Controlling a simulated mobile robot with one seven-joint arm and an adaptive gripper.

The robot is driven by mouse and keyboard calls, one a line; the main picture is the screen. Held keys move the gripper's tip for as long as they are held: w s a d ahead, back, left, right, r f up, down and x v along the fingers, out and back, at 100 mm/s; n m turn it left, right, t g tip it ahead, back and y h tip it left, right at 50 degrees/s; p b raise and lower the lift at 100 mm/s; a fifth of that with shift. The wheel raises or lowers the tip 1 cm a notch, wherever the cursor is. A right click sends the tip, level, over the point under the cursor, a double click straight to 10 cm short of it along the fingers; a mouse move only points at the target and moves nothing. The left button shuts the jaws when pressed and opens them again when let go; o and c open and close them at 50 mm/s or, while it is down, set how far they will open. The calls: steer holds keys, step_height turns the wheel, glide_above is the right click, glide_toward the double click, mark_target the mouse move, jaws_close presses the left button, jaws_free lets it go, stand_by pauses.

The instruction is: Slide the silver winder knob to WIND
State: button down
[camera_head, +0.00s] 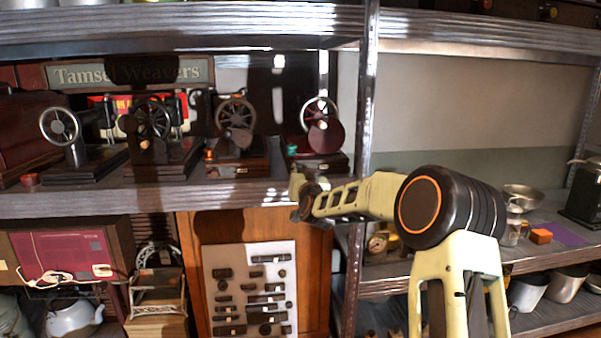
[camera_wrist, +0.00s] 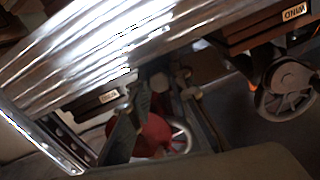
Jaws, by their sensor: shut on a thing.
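Several small hand-wheel machines stand in a row on the upper shelf. The rightmost machine (camera_head: 325,135) has a red disc, a bright silver wheel and a dark base with a small label. My gripper (camera_head: 297,180) is low in front of its base, at the shelf's front edge. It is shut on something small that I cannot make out. In the wrist view the red disc (camera_wrist: 152,137) and the wheel lie close to the dark fingers. A label reading WIND (camera_wrist: 295,13) shows on a neighbouring base. I cannot clearly pick out the silver winder knob.
The metal shelf edge (camera_head: 150,200) runs just under the machines. A shelf post (camera_head: 360,150) stands close right of my gripper. Below hangs a pale board (camera_head: 252,290) of dark parts. A metal bowl (camera_head: 523,197) is on the right shelf.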

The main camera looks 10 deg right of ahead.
steer(key=d+b, duration=0.2)
steer(key=d, duration=0.1)
steer(key=shift+d+f+b, duration=0.1)
steer(key=shift+f+b, duration=0.05)
steer(key=shift+b, duration=0.15)
steer(key=shift+d, duration=0.35)
steer(key=c, duration=1.8)
jaws_free()
steer(key=shift+d, duration=0.15)
